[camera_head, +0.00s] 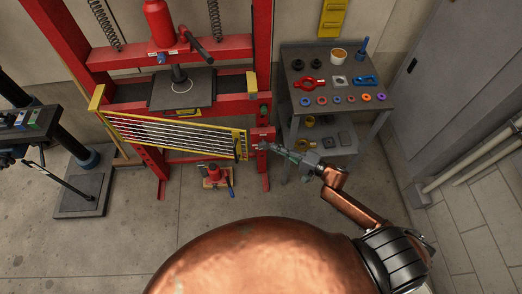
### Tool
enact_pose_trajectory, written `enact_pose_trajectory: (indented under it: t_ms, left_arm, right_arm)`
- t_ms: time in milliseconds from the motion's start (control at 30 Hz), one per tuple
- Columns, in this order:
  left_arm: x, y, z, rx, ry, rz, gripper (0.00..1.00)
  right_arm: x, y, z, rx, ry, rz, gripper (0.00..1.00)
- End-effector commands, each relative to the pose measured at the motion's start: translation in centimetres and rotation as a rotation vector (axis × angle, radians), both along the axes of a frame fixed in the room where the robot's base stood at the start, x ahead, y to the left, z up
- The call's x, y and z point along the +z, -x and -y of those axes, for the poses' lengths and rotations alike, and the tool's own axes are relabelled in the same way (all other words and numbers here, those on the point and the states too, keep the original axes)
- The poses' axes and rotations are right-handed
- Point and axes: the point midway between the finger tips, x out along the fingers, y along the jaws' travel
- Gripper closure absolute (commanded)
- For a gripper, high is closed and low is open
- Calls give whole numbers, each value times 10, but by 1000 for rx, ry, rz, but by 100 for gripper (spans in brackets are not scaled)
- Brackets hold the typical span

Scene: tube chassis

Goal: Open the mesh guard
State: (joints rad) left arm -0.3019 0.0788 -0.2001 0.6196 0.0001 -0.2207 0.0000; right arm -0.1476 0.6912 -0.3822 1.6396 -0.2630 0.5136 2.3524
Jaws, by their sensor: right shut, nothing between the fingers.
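The mesh guard (180,136) is a yellow frame with pale horizontal bars. It spans the front of the red press (216,105), below the press plate, from a yellow bracket at the left to the right upright. A small dark handle or latch (237,149) shows near its right end. My right gripper (262,147) is shut and empty just right of the guard's right end, in front of the red upright. Whether it touches the upright or the guard I cannot tell. My left gripper does not show.
A grey cart (384,98) with rings, tools and a cup stands right of the press. A small red jack (217,178) sits on the floor under the guard. A black stand (84,190) is at the left. A grey cabinet and pipes line the right wall. The front floor is clear.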

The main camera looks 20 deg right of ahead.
Motion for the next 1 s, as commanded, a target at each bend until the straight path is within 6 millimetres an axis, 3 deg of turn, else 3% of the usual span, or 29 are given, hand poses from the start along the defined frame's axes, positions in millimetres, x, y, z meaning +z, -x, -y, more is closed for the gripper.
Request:
enact_pose_trajectory:
  t_ms: [200,533,700,1000]
  left_arm:
    - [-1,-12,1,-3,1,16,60]
    - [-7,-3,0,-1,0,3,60]
    - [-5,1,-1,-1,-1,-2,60]
    - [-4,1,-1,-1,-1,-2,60]
  right_arm:
    - [0,-26,-23,0,-3,3,100]
    - [0,-73,-61,-4,-1,2,100]
    - [-1,-51,-73,-4,-2,-1,100]
    - [0,-37,-80,-5,1,1,100]
